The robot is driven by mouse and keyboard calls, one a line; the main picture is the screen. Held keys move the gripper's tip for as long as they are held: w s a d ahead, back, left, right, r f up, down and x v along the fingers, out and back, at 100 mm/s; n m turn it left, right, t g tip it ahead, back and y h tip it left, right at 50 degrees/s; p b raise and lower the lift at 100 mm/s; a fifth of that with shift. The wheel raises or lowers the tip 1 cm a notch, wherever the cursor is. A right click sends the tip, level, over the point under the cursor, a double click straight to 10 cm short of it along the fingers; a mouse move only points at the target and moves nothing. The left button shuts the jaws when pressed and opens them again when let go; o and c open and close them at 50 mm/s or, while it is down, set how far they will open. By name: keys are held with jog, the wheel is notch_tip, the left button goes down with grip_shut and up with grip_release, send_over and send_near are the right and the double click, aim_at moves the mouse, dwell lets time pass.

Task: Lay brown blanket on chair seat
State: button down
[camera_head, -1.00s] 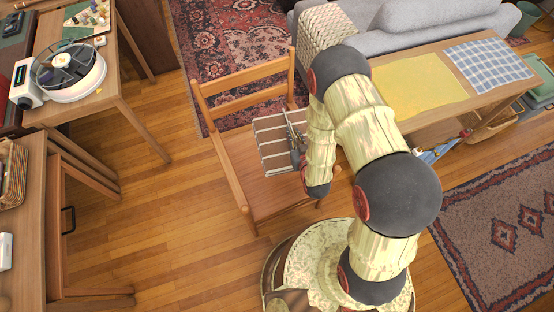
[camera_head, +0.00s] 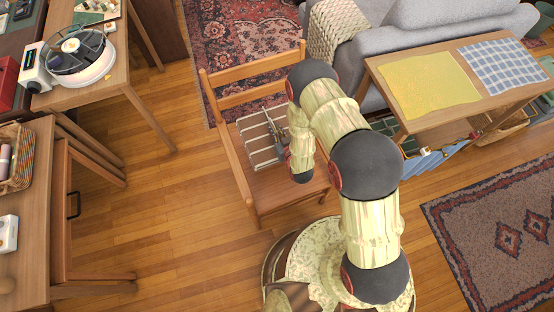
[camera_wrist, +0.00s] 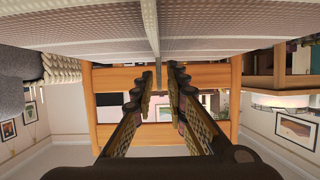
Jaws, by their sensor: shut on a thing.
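The brown blanket (camera_head: 259,149), a grey-brown cloth with pale stripes, is spread flat over the back left part of the chair seat (camera_head: 284,188). My gripper (camera_head: 282,134) is at the blanket's right side, partly hidden by my arm. In the wrist view the blanket (camera_wrist: 85,38) fills the top, and my gripper (camera_wrist: 158,78) has its fingertips close around a thin pale edge or fold of it. I cannot tell whether the blanket touches the seat. The wooden chair's slatted back (camera_head: 250,92) stands behind the blanket.
A bench (camera_head: 408,125) at the right bears a yellow cloth (camera_head: 428,85) and a blue checked cloth (camera_head: 503,65). A grey sofa (camera_head: 430,14) stands behind it. A desk with a round device (camera_head: 80,60) is at the left. Bare wooden floor lies left of the chair.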

notch_tip(320, 180, down, 14)
jog(key=b, duration=0.5)
jog(key=shift+f, duration=0.15)
jog(key=shift+f+b, duration=0.1)
jog(key=shift+b, duration=0.2)
jog(key=c, duration=1.8)
grip_release()
jog(key=shift+s, duration=0.1)
jog(key=shift+o, duration=0.2)
